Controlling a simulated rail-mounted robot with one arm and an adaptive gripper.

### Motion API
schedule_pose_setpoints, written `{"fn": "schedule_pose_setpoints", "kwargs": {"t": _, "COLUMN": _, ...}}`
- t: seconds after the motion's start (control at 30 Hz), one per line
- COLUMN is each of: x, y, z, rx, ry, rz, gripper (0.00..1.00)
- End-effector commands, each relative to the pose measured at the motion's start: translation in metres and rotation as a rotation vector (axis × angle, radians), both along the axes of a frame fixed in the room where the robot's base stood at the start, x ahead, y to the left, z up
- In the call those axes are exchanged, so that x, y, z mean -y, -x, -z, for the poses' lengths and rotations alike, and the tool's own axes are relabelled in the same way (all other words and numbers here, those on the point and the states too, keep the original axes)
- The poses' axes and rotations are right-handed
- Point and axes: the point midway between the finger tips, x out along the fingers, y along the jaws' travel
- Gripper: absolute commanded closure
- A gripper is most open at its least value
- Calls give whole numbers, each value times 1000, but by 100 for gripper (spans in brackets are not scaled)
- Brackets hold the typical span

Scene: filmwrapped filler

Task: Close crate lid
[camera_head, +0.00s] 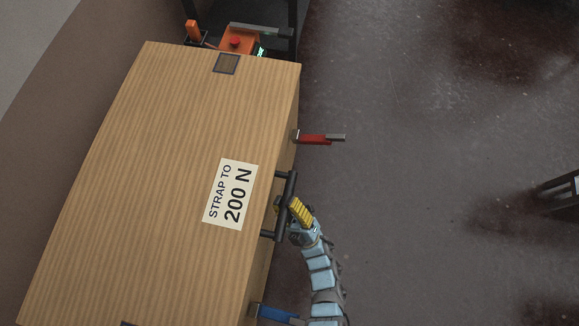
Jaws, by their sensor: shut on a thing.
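The wooden crate lid (165,150) lies flat over the top of the crate, with a label reading "STRAP TO 200 N" (231,195) on it. A black bar handle (289,185) sticks out from the crate's right side. My gripper (292,208), with yellow finger parts, is shut on the black handle near its middle. A red latch (316,139) sticks out to the right farther up that side, and a blue latch (278,314) sits lower down. My gripper hides part of the handle. I cannot tell whether a gap runs under the lid.
An orange device with a red button (236,42) stands behind the crate, beside an orange-handled tool (193,31). A dark frame (562,194) stands at the far right. The grey floor (430,130) between is clear.

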Motion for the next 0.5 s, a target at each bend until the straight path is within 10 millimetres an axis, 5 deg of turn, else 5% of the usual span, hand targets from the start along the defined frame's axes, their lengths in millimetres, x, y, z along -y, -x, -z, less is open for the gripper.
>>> {"fn": "schedule_pose_setpoints", "kwargs": {"t": 0.37, "x": -2, "y": -1, "z": 11, "rx": -25, "ry": 5, "rz": -1, "gripper": 100}}
{"fn": "schedule_pose_setpoints", "kwargs": {"t": 0.4, "x": -2, "y": -1, "z": 11, "rx": -26, "ry": 6, "rz": -2, "gripper": 73}}
{"fn": "schedule_pose_setpoints", "kwargs": {"t": 0.5, "x": -2, "y": -1, "z": 10, "rx": -24, "ry": 6, "rz": -3, "gripper": 61}}
